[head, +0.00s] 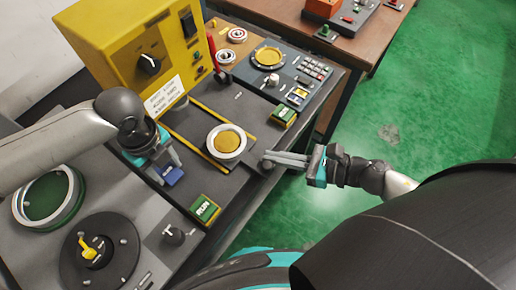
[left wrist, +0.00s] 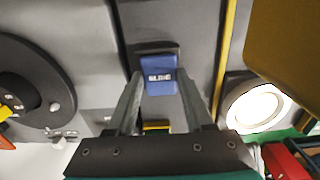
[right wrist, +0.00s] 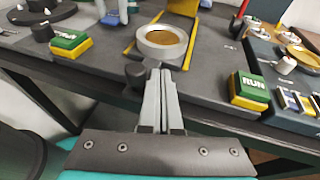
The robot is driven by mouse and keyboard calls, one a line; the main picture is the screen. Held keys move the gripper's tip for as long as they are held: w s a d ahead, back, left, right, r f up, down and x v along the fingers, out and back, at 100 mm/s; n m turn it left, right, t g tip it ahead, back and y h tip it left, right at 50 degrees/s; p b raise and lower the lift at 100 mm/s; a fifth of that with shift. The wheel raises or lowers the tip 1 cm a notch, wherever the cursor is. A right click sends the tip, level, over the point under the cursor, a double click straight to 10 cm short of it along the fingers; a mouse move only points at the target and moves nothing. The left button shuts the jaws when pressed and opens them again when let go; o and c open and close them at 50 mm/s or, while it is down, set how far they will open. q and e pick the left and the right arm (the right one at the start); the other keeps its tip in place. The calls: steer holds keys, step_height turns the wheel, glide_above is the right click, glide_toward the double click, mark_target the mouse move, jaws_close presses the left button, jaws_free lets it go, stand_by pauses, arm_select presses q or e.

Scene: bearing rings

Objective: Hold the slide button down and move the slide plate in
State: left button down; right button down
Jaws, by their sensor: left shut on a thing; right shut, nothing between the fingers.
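The blue slide button (head: 168,176) sits on the grey console left of the yellow rails. It shows its label in the left wrist view (left wrist: 160,76). My left gripper (head: 165,164) is shut on the button, one finger on each side. The dark slide plate (head: 238,184) lies between the yellow rails and carries a silver ring with a yellow centre (head: 227,143). A dark round knob (right wrist: 136,74) stands at the plate's front edge. My right gripper (right wrist: 157,72) is shut and empty, its fingertips beside the knob; whether they touch cannot be told.
A yellow control box (head: 135,50) stands behind the rails. Green-and-yellow RUN buttons (head: 205,209) (head: 284,116) stand on either side of the slide. A black turntable (head: 100,252) is at the lower left. The green floor in front of my right arm is clear.

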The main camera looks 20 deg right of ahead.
mark_target(253, 141)
arm_select(q)
steer(key=shift+s+f, duration=0.15)
steer(key=shift+s, duration=0.1)
arm_select(e)
steer(key=shift+w+a, duration=1.4)
steer(key=shift+a, duration=0.25)
steer(key=shift+w, duration=0.15)
steer(key=w+a, duration=0.3)
steer(key=w, duration=0.1)
steer(key=w+a, duration=0.2)
steer(key=w, duration=0.2)
steer(key=w+a, duration=0.3)
steer(key=w, duration=0.1)
steer(key=shift+w+a, duration=0.15)
steer(key=shift+a, duration=0.15)
steer(key=shift+s+d+f, duration=0.1)
steer(key=shift+s+d, duration=0.25)
steer(key=shift+d, duration=0.1)
steer(key=v, duration=1.1)
steer(key=shift+d+f, duration=0.1)
steer(key=shift+f, duration=0.3)
steer(key=shift+v, duration=1)
